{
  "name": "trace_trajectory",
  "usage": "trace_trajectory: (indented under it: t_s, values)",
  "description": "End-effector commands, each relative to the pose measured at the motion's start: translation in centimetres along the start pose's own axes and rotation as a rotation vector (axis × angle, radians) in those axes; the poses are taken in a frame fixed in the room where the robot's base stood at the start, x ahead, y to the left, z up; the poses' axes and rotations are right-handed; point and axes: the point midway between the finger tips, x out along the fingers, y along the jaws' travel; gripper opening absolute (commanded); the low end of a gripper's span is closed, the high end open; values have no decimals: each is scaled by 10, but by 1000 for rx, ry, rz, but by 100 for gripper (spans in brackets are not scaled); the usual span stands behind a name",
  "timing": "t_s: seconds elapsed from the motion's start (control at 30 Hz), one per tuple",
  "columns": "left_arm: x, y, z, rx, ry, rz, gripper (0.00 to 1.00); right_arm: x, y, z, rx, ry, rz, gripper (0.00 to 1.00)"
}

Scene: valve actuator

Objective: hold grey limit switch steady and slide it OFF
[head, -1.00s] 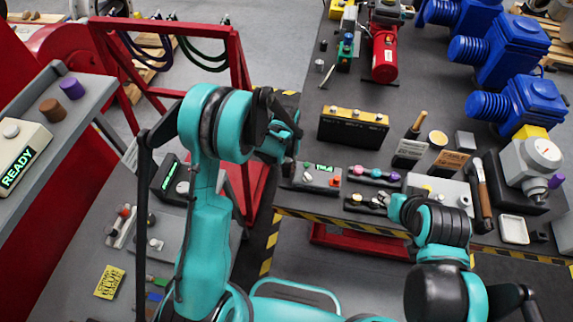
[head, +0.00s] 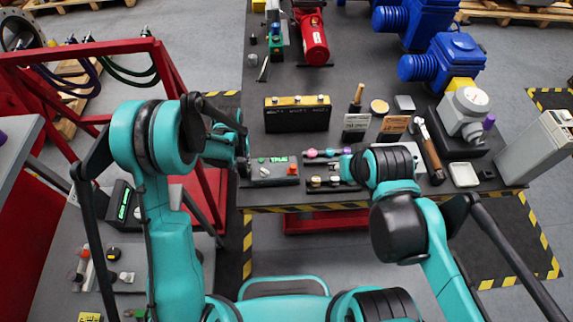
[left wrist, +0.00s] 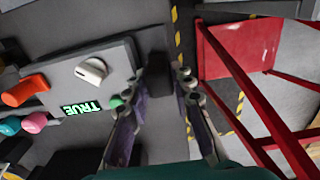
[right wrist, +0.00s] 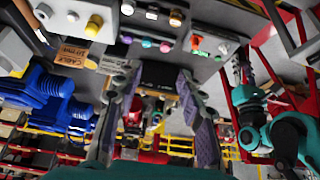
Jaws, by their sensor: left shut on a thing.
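A grey box (head: 266,180) with a lit green TRUE display, a white knob and a red handle sits at the table's front edge. It also shows in the left wrist view (left wrist: 115,65), and looks like the limit switch. My left gripper (head: 243,168) is at the box's left end. In the left wrist view its fingers (left wrist: 162,76) are closed on a dark block (left wrist: 159,68) beside the box. My right gripper (right wrist: 158,72) is open and empty in the right wrist view. In the head view its fingertips are mostly hidden, near a row of coloured knobs (head: 325,153).
A black box with a yellow top (head: 297,115) stands behind the grey box. A hammer (head: 428,150) and a white tray (head: 463,174) lie to the right. A red frame (head: 90,60) stands left of the table. The table between the yellow-topped box and grey box is clear.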

Motion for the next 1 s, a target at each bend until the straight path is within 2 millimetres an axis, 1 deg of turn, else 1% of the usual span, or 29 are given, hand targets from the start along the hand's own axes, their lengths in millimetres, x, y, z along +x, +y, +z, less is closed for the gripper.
trace_trajectory:
  t_s: [0.03,0.17,0.27,0.37,0.5,0.63,0.8,0.9,1.0]
  values:
    - [0,0,0,0,0,1,0,3,-4,-10,-12,-24,-7,39]
    - [0,0,0,0,0,1,0,17,-16,-29,-44,-103,-23,39]
    - [0,0,0,0,0,1,0,31,-26,-42,-70,-165,-34,39]
    - [0,0,0,0,0,1,0,48,-38,-54,-96,-225,-44,39]
    - [0,0,0,0,0,1,0,75,-54,-66,-134,-310,-56,39]
    - [0,0,0,0,0,1,0,105,-72,-73,-170,-388,-66,39]
    - [0,0,0,0,0,1,0,141,-91,-75,-211,-475,-74,39]
    - [0,0,0,0,0,1,0,157,-99,-74,-227,-510,-77,39]
    - [0,0,0,0,0,1,0,167,-105,-72,-238,-534,-79,39]
